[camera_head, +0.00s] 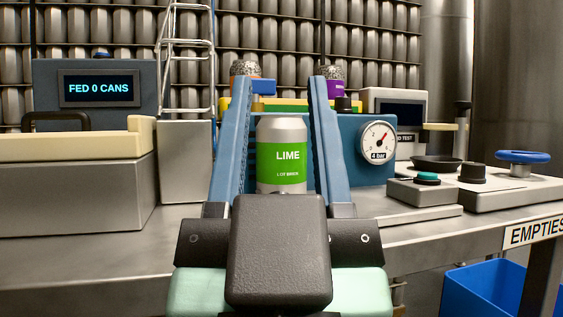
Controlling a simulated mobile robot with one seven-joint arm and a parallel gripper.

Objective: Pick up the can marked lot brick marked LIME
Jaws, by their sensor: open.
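The can marked LIME, lot brick (281,152), is a silver can with a green label. It stands upright in front of a blue machine body. My gripper (279,85) is open, with its two long blue fingers reaching forward, one to the left and one to the right of the can in the picture. I see gaps between the can and both fingers. The can's lower end is hidden behind the dark block of my gripper. I cannot tell how deep the can lies between the fingers.
Behind stand two other cans, one orange-labelled (245,84) and one purple-labelled (334,86). A round gauge (377,139) is at right, beside a teal button (428,178) and a blue handwheel (523,157). A display box (48,84) stands left. A blue bin (482,288) is below right.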

